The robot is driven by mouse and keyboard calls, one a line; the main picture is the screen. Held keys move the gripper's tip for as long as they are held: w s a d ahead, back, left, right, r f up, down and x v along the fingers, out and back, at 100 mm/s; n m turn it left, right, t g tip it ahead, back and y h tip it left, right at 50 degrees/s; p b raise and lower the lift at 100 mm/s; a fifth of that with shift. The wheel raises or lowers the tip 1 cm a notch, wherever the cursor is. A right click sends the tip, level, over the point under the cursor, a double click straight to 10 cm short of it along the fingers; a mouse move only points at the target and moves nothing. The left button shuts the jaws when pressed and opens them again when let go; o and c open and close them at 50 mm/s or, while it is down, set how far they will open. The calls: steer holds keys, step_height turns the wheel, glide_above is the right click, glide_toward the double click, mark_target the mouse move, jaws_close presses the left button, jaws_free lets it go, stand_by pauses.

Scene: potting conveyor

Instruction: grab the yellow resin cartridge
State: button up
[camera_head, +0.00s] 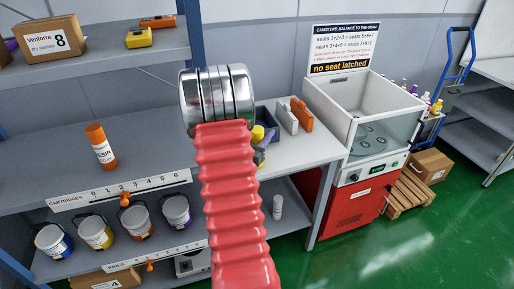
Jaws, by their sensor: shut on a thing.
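My arm's red ribbed sleeve and metal end section fill the middle of the view and hide most of my gripper (264,145). A dark part of it shows just right of the sleeve, shut around a yellow thing. This yellow resin cartridge (258,134) shows only its yellow top and a small bit lower down. The rest of it is behind the sleeve, so its tilt and whether it touches the bench cannot be told.
An orange resin cartridge (101,147) stands on the numbered shelf at left, above several pails (95,232). A dark blue tray (267,118), a grey block (287,118) and an orange block (301,114) are behind my arm. A white-topped red machine (352,205) stands at right.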

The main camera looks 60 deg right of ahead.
steer(key=shift+r, duration=0.15)
step_height(320, 180, up, 10)
stand_by(0.7)
stand_by(0.5)
